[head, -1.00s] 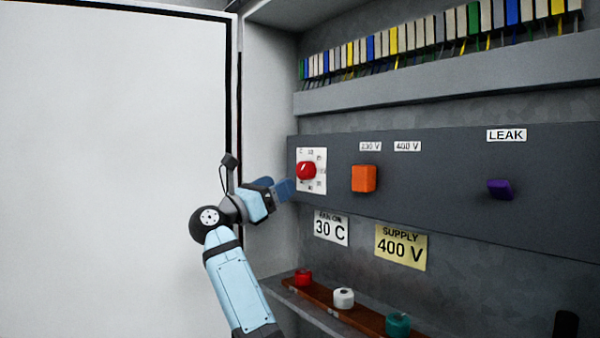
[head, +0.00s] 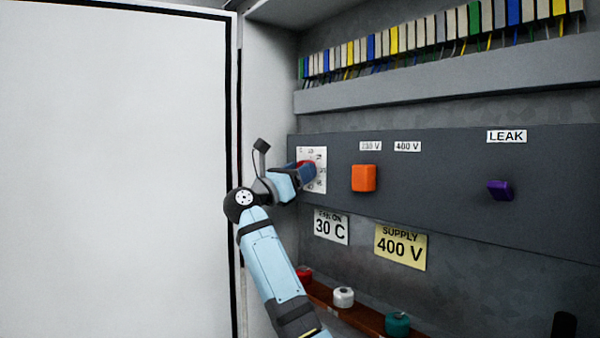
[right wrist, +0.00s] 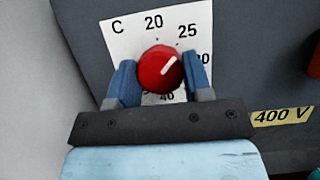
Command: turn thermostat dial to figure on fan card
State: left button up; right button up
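The red thermostat dial (right wrist: 155,72) sits on a white scale card (right wrist: 122,38) with figures around it. Its white pointer line slants up and right, roughly toward the 25. In the head view the dial (head: 300,165) is mostly hidden by my right gripper (head: 307,173). In the right wrist view the right gripper's (right wrist: 160,80) blue fingers stand either side of the dial, very close to it; firm contact is not clear. The white fan card (head: 331,227) below reads "FAN ON 30 C". My left gripper is out of view.
An orange knob (head: 363,178) and a purple knob (head: 500,190) stand to the right on the dark panel (head: 440,190). A yellow card (head: 401,247) reads "SUPPLY 400 V". Red, white and teal round pieces sit on a brown strip below. The cabinet's side wall is close on the left.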

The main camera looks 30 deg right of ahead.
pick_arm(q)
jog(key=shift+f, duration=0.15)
pick_arm(e)
jog(key=shift+c, duration=0.3)
jog(key=shift+f, duration=0.1)
pick_arm(q)
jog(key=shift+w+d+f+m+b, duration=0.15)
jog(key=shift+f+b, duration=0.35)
jog(key=shift+b, duration=0.85)
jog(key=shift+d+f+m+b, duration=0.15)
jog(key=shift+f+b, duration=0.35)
jog(key=shift+b, duration=0.85)
pick_arm(e)
jog(key=shift+w+m+g+y, duration=0.1)
jog(key=shift+m+g+y, duration=0.15)
jog(key=shift+m+g, duration=1.25)
jog(key=shift+m+g+y, duration=0.3)
jog(key=shift+m+g, duration=0.05)
jog(key=shift+m, duration=2.2)
jog(key=shift+w+m+g+y, duration=0.1)
jog(key=shift+m+g+y, duration=0.15)
jog(key=shift+m+g, duration=1.25)
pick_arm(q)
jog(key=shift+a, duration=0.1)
pick_arm(e)
jog(key=shift+m+t, duration=0.35)
jog(key=shift+m, duration=0.4)
jog(key=o, duration=0.9)
jog(key=shift+o, duration=0.2)
